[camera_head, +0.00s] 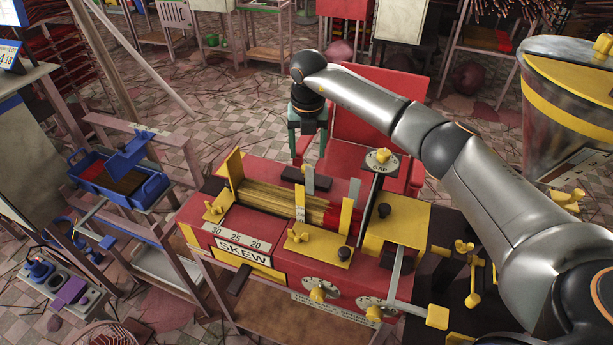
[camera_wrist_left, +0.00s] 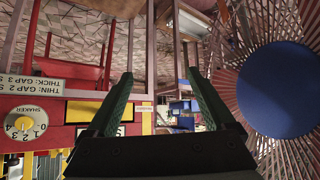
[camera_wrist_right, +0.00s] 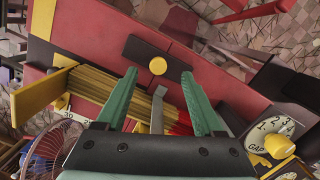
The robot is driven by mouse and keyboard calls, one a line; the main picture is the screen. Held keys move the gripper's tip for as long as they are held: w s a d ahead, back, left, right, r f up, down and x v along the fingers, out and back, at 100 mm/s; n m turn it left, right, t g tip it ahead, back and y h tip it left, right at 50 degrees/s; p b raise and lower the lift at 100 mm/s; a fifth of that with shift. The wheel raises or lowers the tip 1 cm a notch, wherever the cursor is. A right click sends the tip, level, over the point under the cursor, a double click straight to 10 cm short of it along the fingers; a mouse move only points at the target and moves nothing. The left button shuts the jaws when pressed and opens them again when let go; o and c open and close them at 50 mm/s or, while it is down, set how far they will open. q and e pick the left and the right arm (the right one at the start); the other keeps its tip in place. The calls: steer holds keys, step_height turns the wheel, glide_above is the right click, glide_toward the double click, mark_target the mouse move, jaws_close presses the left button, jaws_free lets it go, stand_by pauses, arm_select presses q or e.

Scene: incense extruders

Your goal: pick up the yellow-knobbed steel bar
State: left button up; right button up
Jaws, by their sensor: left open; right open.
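The yellow-knobbed steel bar is a dark bar (camera_wrist_right: 192,72) with a round yellow knob (camera_wrist_right: 157,66) on its middle, in the right wrist view. It lies on the red machine top, beside the yellow sticks. In the head view the dark bar (camera_head: 291,173) lies below my right gripper (camera_head: 308,150); I cannot make out its knob there. My right gripper, also in its wrist view (camera_wrist_right: 158,75), is open and empty, with the knob showing between its green fingertips. My left gripper (camera_wrist_left: 160,75) is open and empty, seen only in its own wrist view.
Grey upright plates (camera_head: 309,179) stand near the bar. Yellow sticks (camera_head: 267,197) fill the trough, with a GAP dial (camera_head: 381,161) to its right. A blue tray (camera_head: 150,189) is at the left.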

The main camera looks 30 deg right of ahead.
step_height(320, 180, down, 4)
steer(key=shift+a+r+p, duration=0.1)
steer(key=shift+a+p, duration=0.05)
steer(key=shift+p, duration=0.2)
steer(key=shift+w+f, duration=0.1)
steer(key=shift+f, duration=0.45)
jaws_close()
steer(key=shift+r, duration=0.15)
stand_by(0.6)
